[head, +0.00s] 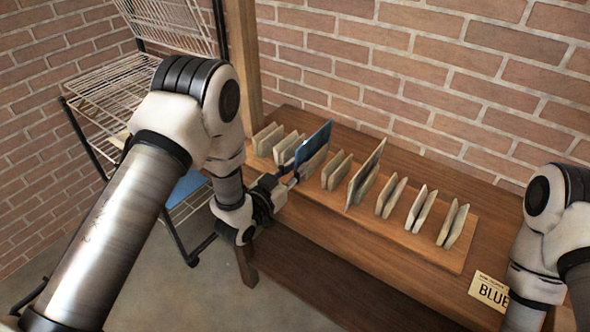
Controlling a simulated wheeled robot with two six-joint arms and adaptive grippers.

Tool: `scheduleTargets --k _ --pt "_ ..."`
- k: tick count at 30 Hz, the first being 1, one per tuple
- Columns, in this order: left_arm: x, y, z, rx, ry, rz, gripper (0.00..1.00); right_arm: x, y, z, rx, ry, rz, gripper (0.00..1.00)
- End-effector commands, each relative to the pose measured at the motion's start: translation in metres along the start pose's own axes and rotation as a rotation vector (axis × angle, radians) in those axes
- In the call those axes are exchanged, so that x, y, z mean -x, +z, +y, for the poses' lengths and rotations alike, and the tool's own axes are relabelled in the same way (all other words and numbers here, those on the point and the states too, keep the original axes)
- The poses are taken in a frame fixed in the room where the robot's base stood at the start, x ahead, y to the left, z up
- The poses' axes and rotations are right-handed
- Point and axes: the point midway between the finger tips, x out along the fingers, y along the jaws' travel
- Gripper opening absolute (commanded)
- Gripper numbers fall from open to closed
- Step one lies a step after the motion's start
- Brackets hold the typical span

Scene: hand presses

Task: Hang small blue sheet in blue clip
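A small blue sheet (316,143) stands upright at one of the pale clips (315,165) on the wooden board. Its lower part is at the clip; I cannot tell if it sits between the clip's plates or beside them. My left gripper (291,178) is at the near lower edge of this sheet. The fingertips are small and partly hidden, so I cannot tell whether they grip it. No clip looks blue. A card (491,293) reading "BLUE" lies at the front right. My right arm enters from the right; its gripper is out of view.
Several pale clips stand in a row on the board (432,256); one holds a taller tan sheet (367,171). A wire rack (104,88) stands at the left, with another blue sheet (186,187) low on it. A brick wall closes the back.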

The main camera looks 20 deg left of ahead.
Motion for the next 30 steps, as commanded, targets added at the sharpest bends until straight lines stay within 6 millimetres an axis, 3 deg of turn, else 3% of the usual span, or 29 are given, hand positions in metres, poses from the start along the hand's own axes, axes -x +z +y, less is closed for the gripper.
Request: scheduleTargets --k 6,9,17,26,30 --pt "0.000 0.000 0.000 0.000 0.000 0.000 0.18 0.000 0.000 0.000 0.000 0.000 0.000 0.40" --pt "0.000 0.000 0.000 0.000 0.000 0.000 0.00 0.000 0.000 0.000 0.000 0.000 0.000 0.40" --pt "0.000 -0.004 0.000 -0.001 0.000 0.000 0.00 0.003 0.000 0.000 0.000 0.000 0.000 0.40" --pt "0.000 -0.072 0.000 -0.001 0.001 0.000 0.00 0.054 0.000 0.000 0.000 0.000 0.000 0.40" --pt "0.000 -0.077 0.000 -0.001 0.000 -0.001 0.00 0.056 0.000 0.000 0.000 0.000 0.000 0.40"
